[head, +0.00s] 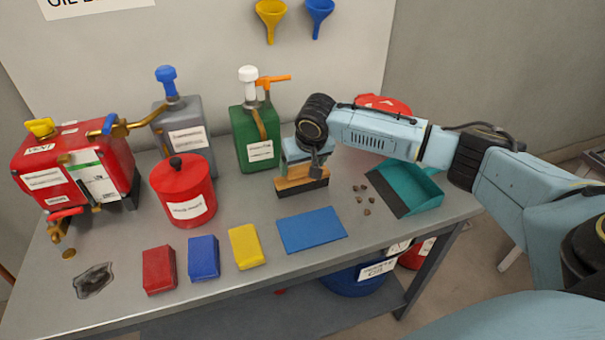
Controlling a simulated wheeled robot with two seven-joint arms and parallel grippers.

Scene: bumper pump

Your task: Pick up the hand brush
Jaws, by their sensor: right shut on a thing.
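The hand brush (301,184) has a wooden block with dark bristles below it. It is near the middle of the grey table, behind the blue mat. My right gripper (313,168) comes down on the brush from above and is shut on it. The wrist hides part of the fingers and of the brush top. The bristles are at or very near the table top; I cannot tell whether they touch it. My left gripper is out of view.
A green pump can (256,137) stands close left of the brush. A teal dustpan (408,187) and several dark crumbs (366,211) lie to its right. The blue mat (311,231), a yellow block (247,247) and a red canister (184,192) are also nearby.

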